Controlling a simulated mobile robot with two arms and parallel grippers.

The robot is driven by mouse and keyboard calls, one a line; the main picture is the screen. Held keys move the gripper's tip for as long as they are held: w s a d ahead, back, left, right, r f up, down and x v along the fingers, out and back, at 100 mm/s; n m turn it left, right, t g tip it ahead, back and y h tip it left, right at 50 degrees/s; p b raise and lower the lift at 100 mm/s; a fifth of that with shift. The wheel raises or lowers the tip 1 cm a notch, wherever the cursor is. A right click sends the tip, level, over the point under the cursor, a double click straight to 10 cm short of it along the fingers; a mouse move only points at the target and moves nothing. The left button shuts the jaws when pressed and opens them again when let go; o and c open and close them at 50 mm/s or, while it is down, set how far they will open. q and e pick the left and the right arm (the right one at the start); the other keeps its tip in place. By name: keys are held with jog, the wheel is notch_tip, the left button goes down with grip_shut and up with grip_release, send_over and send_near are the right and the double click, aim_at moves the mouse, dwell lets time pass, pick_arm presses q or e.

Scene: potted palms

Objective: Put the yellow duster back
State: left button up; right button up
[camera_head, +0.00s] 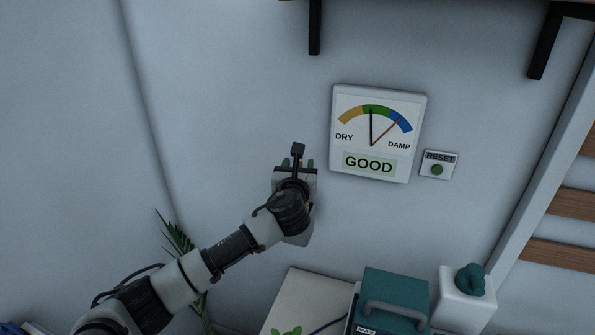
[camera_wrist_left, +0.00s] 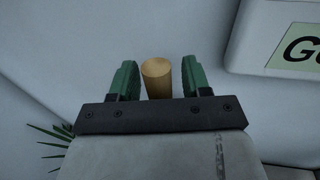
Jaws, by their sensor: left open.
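My left gripper (camera_head: 298,163) is raised in front of the pale wall, left of the gauge. In the left wrist view its two green fingers (camera_wrist_left: 160,72) are apart. A light wooden round piece (camera_wrist_left: 157,79) stands between them, with a gap on each side. I cannot tell whether it is a handle or a wall peg; its lower part is hidden behind the gripper's dark bar. I see no yellow duster head in either view. My right gripper is not in view.
A wall gauge (camera_head: 377,134) reads GOOD, beside a RESET button plate (camera_head: 438,165). Below stand a teal box with a grey handle (camera_head: 392,296) and a white container with a teal top (camera_head: 466,304). Dark shelf brackets (camera_head: 315,28) hang above. Palm leaves (camera_head: 178,240) rise behind my left arm.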

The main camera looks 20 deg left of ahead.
pick_arm(q)
jog(key=s+d+b, duration=0.2)
jog(key=s, duration=1)
jog(key=shift+r, duration=0.15)
jog(key=shift+w+d, duration=0.1)
